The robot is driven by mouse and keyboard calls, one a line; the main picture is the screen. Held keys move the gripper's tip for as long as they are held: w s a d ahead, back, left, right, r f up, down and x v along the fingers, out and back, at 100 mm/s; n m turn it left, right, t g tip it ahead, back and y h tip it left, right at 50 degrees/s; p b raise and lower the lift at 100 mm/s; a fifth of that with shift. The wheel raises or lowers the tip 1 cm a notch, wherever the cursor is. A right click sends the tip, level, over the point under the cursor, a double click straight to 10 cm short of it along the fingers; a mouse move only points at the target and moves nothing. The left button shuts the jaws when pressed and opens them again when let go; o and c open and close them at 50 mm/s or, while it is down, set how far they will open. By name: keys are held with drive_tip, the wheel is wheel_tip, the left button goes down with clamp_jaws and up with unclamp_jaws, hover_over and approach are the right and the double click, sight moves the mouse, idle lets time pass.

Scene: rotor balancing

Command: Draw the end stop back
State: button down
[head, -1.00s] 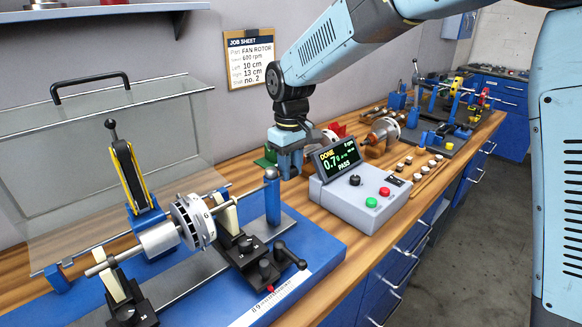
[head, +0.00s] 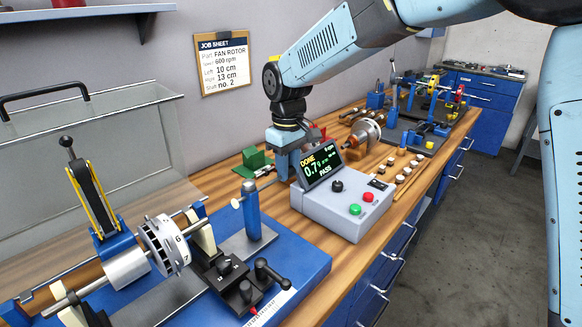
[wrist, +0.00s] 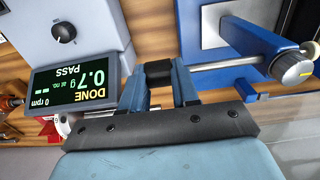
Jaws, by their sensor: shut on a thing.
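The end stop is a thin steel rod on a blue post (head: 251,212) at the right end of the balancing stand. A pale round knob (head: 236,203) shows beside the post. My gripper is shut on the rod's black end grip (wrist: 159,72). In the head view my gripper (head: 282,178) is right of the post, and its fingertips are partly hidden by the control box.
The control box (head: 345,208) stands close in front of my gripper; its screen (head: 322,166) reads DONE, 0.7 g, PASS. The rotor (head: 163,245) lies on the stand at left. A green block (head: 254,158) sits behind. Another rotor (head: 365,134) is farther right.

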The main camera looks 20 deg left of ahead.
drive_tip(key=c, duration=0.8)
unclamp_jaws()
drive_tip(key=shift+c, duration=0.2)
drive_tip(key=shift+w, duration=0.1)
drive_tip(key=shift+r, duration=0.2)
wheel_tip(320, 180, up, 13)
drive_tip(key=shift+r, duration=0.15)
